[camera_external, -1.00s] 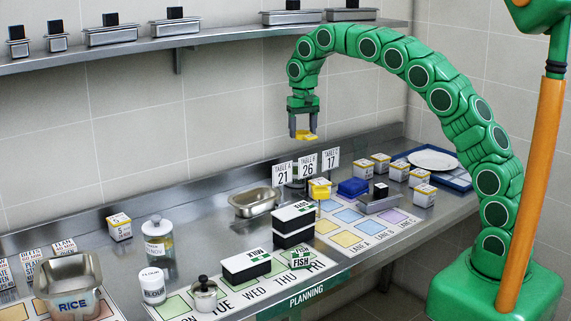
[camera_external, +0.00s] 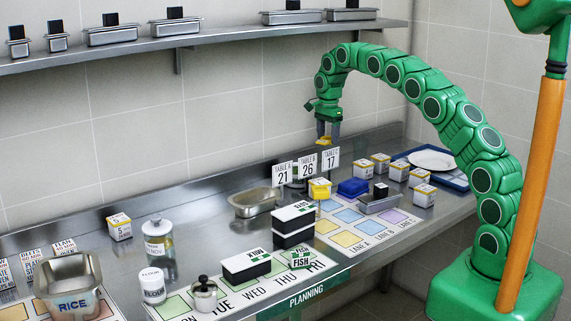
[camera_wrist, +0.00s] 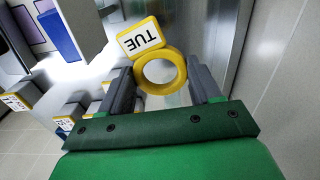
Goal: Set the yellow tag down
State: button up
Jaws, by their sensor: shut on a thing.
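My gripper (camera_external: 327,135) is shut on the yellow tag (camera_external: 324,141) and holds it in the air, seen just above the TABLE C 17 sign in the external view. In the wrist view the tag is a yellow ring (camera_wrist: 160,71) between the two grey fingers (camera_wrist: 162,88). A yellow-edged white plate reading TUE (camera_wrist: 143,38) appears joined to the ring. The tag looks clear of the counter (camera_external: 200,205) in the external view.
Number signs (camera_external: 307,166) stand below my gripper. A yellow-topped box (camera_external: 319,189), a blue block (camera_external: 353,187) and a metal pan (camera_external: 257,202) are nearby. Several small boxes (camera_external: 398,171) and a blue tray (camera_external: 456,180) lie to the right. A wall shelf (camera_external: 200,38) runs behind.

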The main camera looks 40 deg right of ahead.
jog(key=shift+w+d+f+m, duration=0.25)
jog(key=shift+f+m, duration=0.35)
jog(key=shift+f, duration=1.5)
jog(key=shift+w+d+f+m, duration=0.25)
jog(key=shift+f+m, duration=0.35)
jog(key=shift+f, duration=1.5)
jog(key=shift+w+d+f+m, duration=0.15)
jog(key=shift+d+f+m, duration=0.35)
jog(key=shift+f, duration=1.6)
jog(key=shift+a+f, duration=0.1)
jog(key=shift+a, duration=0.05)
jog(key=o, duration=1)
